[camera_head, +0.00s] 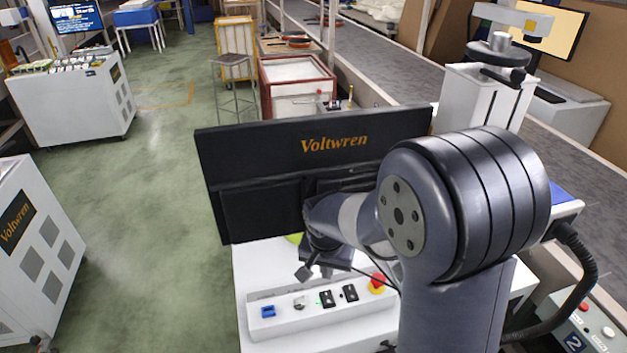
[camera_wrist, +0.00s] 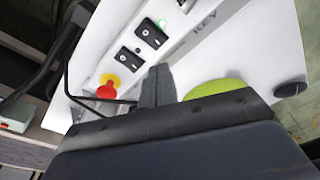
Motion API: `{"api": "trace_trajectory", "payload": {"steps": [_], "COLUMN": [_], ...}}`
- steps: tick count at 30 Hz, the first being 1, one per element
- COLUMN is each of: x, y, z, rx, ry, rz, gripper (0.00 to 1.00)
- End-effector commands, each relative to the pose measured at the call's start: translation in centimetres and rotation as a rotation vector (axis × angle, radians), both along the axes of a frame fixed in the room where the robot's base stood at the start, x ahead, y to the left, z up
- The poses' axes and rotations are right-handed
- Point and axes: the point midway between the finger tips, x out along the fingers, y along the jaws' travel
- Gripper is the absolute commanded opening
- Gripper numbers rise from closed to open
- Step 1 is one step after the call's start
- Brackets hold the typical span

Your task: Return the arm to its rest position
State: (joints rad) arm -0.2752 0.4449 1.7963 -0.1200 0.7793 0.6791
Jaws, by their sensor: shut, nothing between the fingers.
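My gripper (camera_head: 307,270) hangs low over my white base deck, in front of the dark Voltwren panel, and its fingers are small and partly dark in the head view. My arm is folded, with its large rounded joint close to the head camera at the right. In the wrist view the grey fingers of my gripper (camera_wrist: 158,72) are together with nothing between them, above the white deck. They point toward the deck's switches and hold no object.
A conveyor (camera_head: 400,68) runs along the right. A red-framed bin (camera_head: 297,72), a stool (camera_head: 232,84) and a yellow cart (camera_head: 236,40) stand beyond the panel. White cabinets (camera_head: 75,102) stand left. The green floor (camera_head: 150,190) between is clear.

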Motion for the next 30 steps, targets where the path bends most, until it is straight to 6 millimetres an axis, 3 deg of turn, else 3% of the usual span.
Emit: {"api": "trace_trajectory", "payload": {"steps": [16, 30], "x": [0.0, 0.0], "y": [0.0, 0.0], "z": [-6.2, -6.5], "rx": [0.000, -0.001], "ry": [0.002, 0.001], "rz": [0.000, 0.000], "gripper": [0.00, 0.00]}}
